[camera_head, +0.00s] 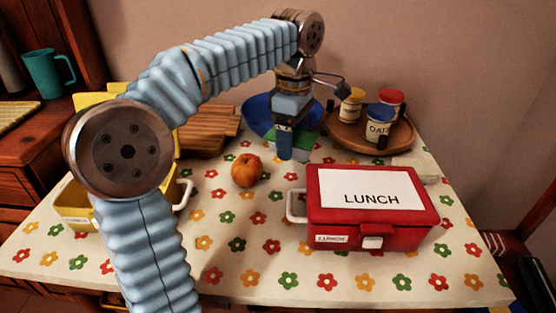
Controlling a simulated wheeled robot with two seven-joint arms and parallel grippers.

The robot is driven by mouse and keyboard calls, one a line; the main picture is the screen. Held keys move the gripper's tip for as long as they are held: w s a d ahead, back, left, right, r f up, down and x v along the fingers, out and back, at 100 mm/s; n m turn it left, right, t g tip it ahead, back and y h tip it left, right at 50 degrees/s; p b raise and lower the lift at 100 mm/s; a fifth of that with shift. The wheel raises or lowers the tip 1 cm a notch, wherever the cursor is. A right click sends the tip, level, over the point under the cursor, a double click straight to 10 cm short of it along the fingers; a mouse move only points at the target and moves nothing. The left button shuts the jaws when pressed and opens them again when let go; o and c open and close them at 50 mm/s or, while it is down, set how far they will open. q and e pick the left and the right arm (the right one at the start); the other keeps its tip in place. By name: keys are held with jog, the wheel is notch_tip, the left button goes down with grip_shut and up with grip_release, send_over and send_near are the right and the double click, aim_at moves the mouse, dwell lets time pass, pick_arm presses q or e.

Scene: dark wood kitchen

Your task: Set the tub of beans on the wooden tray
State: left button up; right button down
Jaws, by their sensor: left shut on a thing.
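My left gripper (285,145) reaches over from the left and points down beside the blue bowl. It is shut on a green thing (301,149), mostly hidden by the fingers; I cannot read a label, so I cannot tell if it is the tub of beans. The round wooden tray (345,140) stands to the right of the gripper, at the back of the table. On it stand a tub with a yellow lid (351,106), one with a red lid (391,98) and one with a blue lid (379,123). My right gripper is not in view.
A blue bowl (258,108) stands behind the gripper. An orange fruit (246,170) and a red lunch box (370,210) are in front. A slatted wooden board (205,135) and a yellow box (72,203) lie left. The tray's front left part is bare.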

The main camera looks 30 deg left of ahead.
pick_arm(q)
notch_tip(320, 180, down, 6)
jog(key=shift+b, duration=0.3)
jog(key=shift+f, duration=0.1)
jog(key=shift+f, duration=0.15)
jog(key=o, duration=1.1)
jog(key=shift+o, duration=0.2)
